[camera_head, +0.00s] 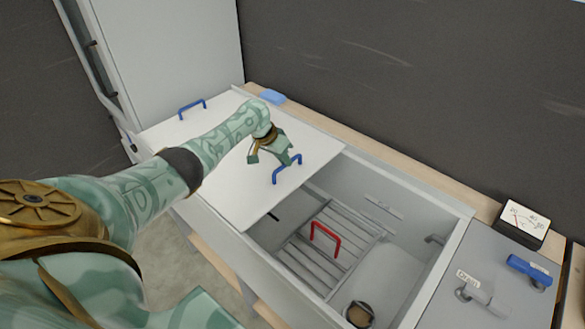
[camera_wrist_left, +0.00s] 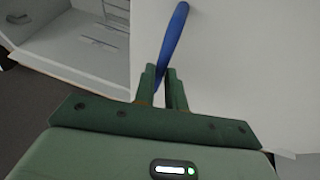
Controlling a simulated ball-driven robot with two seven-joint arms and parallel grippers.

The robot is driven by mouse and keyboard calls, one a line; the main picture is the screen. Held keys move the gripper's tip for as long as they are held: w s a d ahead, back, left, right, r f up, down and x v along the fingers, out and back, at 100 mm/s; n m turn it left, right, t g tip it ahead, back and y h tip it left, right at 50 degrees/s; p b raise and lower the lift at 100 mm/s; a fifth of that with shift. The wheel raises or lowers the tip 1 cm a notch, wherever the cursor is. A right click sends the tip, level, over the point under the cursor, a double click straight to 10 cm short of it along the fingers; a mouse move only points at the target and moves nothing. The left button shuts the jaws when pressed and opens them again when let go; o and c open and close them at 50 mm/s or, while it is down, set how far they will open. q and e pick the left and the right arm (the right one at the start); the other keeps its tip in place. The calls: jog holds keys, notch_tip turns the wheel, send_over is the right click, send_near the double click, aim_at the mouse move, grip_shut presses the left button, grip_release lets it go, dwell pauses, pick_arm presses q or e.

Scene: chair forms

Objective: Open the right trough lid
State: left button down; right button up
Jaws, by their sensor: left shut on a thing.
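The trough (camera_head: 440,262) is uncovered over its right part, so its inside shows. A white lid panel (camera_head: 238,195) lies flat to the left of this opening, with a blue handle (camera_head: 287,166) near its right edge. My left gripper (camera_head: 280,158) is at this handle. In the left wrist view, my left gripper (camera_wrist_left: 163,82) has its fingers closed around the blue handle (camera_wrist_left: 174,42). The white lid surface (camera_wrist_left: 230,80) fills the right of that view. A second blue handle (camera_head: 192,107) stands on the white cover further left. My right gripper is not in view.
Inside the trough are a slatted rack (camera_head: 305,262) with a red handle (camera_head: 325,238) and a round brown-topped object (camera_head: 359,314). A dark wall stands behind.

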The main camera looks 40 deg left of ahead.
pick_arm(q)
jog(key=shift+w+a+b, duration=0.1)
jog(key=shift+a+b, duration=0.2)
jog(key=shift+a, duration=0.85)
jog(key=c, duration=1.5)
grip_release()
jog(key=shift+o, duration=0.2)
jog(key=shift+r, duration=0.1)
jog(key=shift+r, duration=0.3)
jog(key=p+v, duration=0.7)
jog(key=v, duration=0.8)
jog(key=shift+a+r, duration=0.2)
